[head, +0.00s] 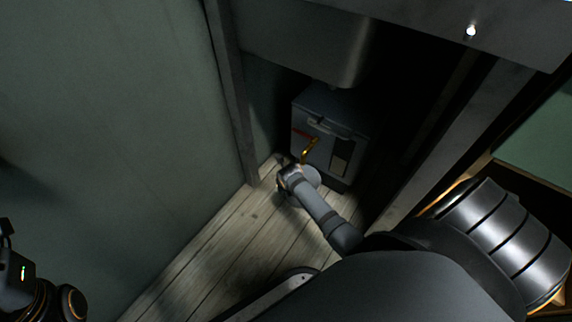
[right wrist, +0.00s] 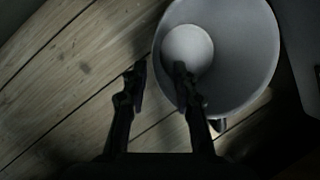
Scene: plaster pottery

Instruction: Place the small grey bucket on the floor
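The small grey bucket (right wrist: 238,50) fills the upper right of the right wrist view, its round mouth facing the camera. It also shows in the head view (head: 309,178), low by the wooden floor and partly hidden by my right arm. I cannot tell whether its base touches the floor. My right gripper (right wrist: 160,70) has its fingers apart, one over the bucket's mouth and one outside its rim, with a gap between them. In the head view my right gripper (head: 287,176) is beside the bucket. My left gripper (head: 14,275) is at the lower left edge, its fingers unclear.
A grey cabinet or box (head: 328,130) stands in a dark recess behind the bucket. A green wall (head: 110,120) is on the left. The plank floor (head: 215,250) is bare left of the bucket. A dark overhang (head: 310,40) is above the recess.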

